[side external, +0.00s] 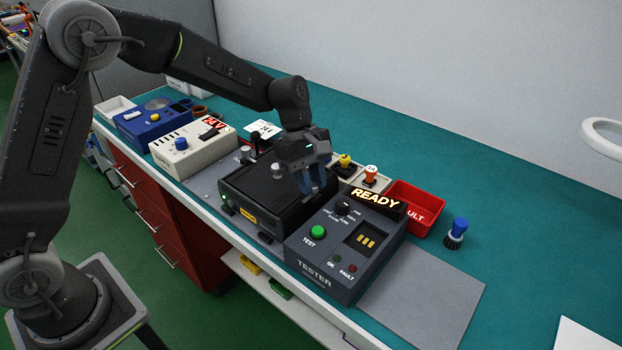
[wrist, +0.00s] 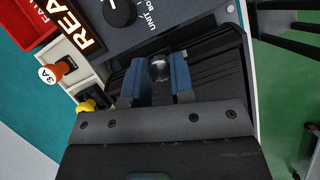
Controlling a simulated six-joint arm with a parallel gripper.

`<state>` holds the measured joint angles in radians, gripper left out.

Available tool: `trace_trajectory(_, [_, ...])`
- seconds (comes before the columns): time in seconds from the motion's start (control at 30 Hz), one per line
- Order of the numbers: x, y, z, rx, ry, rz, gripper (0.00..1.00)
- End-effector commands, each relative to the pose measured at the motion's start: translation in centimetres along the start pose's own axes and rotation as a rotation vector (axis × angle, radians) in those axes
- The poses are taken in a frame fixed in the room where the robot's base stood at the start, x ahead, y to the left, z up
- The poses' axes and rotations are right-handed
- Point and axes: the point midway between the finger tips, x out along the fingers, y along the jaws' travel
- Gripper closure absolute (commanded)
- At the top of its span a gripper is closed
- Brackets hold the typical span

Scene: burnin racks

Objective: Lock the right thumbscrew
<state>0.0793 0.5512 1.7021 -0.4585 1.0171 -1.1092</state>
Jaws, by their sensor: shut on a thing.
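A black ribbed unit (side external: 262,182) sits in the dark bay left of the tester (side external: 330,262). My gripper (side external: 313,186) points down over the unit's right end, beside the tester. In the wrist view, the two blue fingers of my gripper (wrist: 160,82) stand either side of a round silver knob, the right thumbscrew (wrist: 159,68), and are shut on it. In the side view the fingers hide this thumbscrew. Whether it is locked cannot be told.
The tester has a lit READY sign (side external: 378,198) and a green TEST button (side external: 318,232). A red FAULT tray (side external: 428,226) and a blue-handled brush (side external: 457,231) lie to the right. An orange-topped part (side external: 371,172) stands behind. The grey mat (side external: 430,292) in front is clear.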

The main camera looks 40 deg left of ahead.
Motion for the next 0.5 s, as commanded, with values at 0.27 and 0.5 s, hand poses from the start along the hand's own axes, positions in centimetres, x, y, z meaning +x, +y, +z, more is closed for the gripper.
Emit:
trace_trajectory(0.27, [-0.01,0.18,0.00,0.167,0.002,-0.068,1.00])
trace_trajectory(0.5, [0.07,0.26,0.06,0.376,0.002,-0.156,1.00])
